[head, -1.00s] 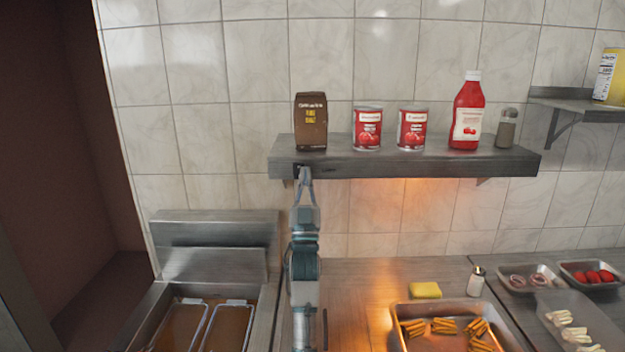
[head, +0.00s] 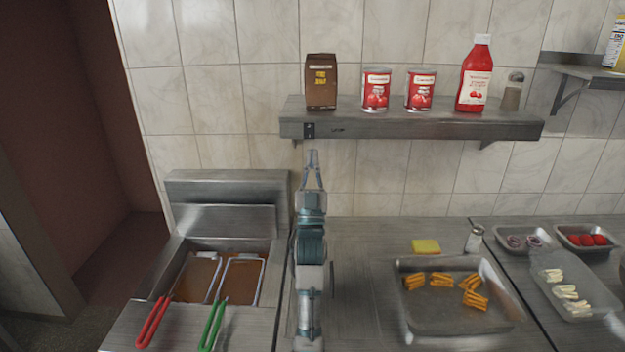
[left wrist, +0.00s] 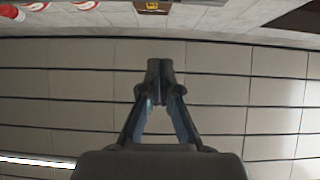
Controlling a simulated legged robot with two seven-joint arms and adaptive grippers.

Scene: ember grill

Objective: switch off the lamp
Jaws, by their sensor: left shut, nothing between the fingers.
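A small dark switch (head: 309,131) is on the front edge of the metal shelf (head: 420,128), near its left end, beside a short dark marking. No lit glow shows under the shelf; the lamp itself is hidden beneath it. My left gripper (head: 313,153) is shut and empty, just below the switch and apart from it in the picture. My right gripper is not in view.
A brown box (head: 321,82), two red cans (head: 376,90), a red bottle (head: 474,78) and a shaker (head: 512,92) stand on the shelf. Below are a fryer (head: 228,190), a tray (head: 410,311) of fries and a yellow sponge (head: 426,246).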

